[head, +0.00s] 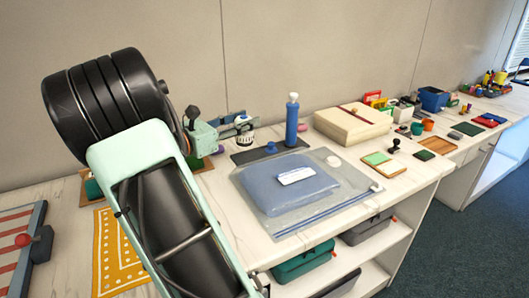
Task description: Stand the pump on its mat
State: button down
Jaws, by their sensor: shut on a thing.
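The pump, a blue cylinder with a white top (292,122), shows upright near the middle of the counter, behind the clear bag. Its lower end appears at the right part of a dark grey mat (243,157); I cannot tell for certain that it rests on it. A small blue round piece sits on the mat to the left of the pump. No fingers show around the pump. My arm fills the left foreground, with a black ribbed joint and a pale green link.
A clear zip bag (318,212) with a blue folded item lies in front of the mat. A beige box (352,126) stands to the right. A mint device (203,137) and a jar (244,141) stand to the left.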

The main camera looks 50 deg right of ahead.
jog(key=w+d+f+b, duration=0.1)
jog(key=w+d+f, duration=0.1)
jog(key=d+f, duration=0.1)
jog(key=w+d+f+b, duration=0.1)
jog(key=w+d+f, duration=0.2)
jog(key=d+f, duration=0.1)
jog(key=w+d+f+b, duration=0.1)
jog(key=w+d+f, duration=0.2)
jog(key=d+f, duration=0.1)
jog(key=shift+w+f, duration=0.1)
jog(key=shift+f, duration=0.8)
jog(key=c, duration=1.3)
grip_release()
jog(key=shift+f, duration=0.1)
jog(key=shift+o, duration=0.2)
